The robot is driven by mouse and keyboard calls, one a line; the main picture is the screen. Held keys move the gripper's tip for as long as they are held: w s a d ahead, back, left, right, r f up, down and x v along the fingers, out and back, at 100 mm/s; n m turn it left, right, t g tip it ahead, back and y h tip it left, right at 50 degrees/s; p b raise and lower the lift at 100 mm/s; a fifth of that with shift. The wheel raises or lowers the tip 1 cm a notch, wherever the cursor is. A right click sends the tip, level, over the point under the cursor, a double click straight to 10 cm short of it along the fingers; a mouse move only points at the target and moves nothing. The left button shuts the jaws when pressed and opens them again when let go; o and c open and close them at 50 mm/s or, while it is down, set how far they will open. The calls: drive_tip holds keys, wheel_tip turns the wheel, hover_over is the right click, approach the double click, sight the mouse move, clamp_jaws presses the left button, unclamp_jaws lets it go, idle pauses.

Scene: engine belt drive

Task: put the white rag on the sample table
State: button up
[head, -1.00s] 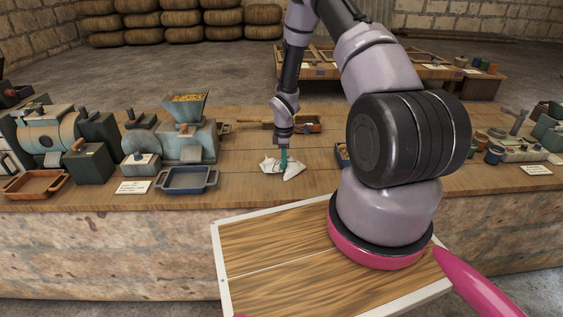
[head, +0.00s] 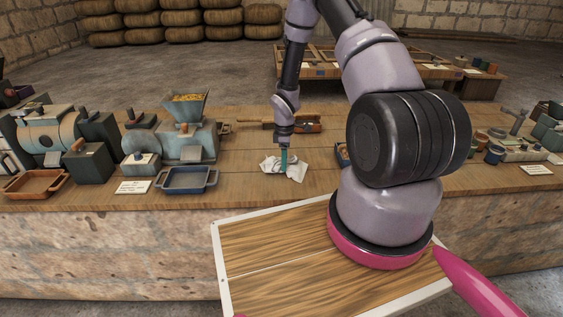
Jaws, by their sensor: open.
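The white rag (head: 297,164) lies crumpled and partly spread on the long wooden bench (head: 238,192), near the middle of the head view. My gripper (head: 284,163), with teal fingers, points down right at the rag and overlaps it in the picture. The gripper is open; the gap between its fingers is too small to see. I cannot tell whether the fingertips touch the cloth. No label here shows which surface is the sample table; a lower wooden table (head: 470,86) with trays and small pots stands behind the bench.
Left of the rag are a blue tray (head: 188,180), a hopper machine (head: 186,110) and an orange-brown tray (head: 36,184). A wooden box (head: 306,125) lies behind the rag. Pots and small goods (head: 495,150) fill the right. Bare bench surrounds the rag.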

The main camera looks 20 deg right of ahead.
drive_tip(key=s+r, duration=0.3)
drive_tip(key=r, duration=0.5)
drive_tip(key=shift+s+a+r, duration=0.25)
drive_tip(key=shift+s+r, duration=0.1)
drive_tip(key=shift+r, duration=0.05)
drive_tip(key=c, duration=0.6)
drive_tip(key=shift+w+d+f+b, duration=0.1)
drive_tip(key=shift+w+d+b, duration=0.25)
drive_tip(key=shift+b, duration=0.15)
clamp_jaws()
drive_tip(key=w+d+f, duration=0.3)
drive_tip(key=shift+w+d+f, duration=0.25)
drive_tip(key=shift+f, duration=0.15)
drive_tip(key=shift+f, duration=0.1)
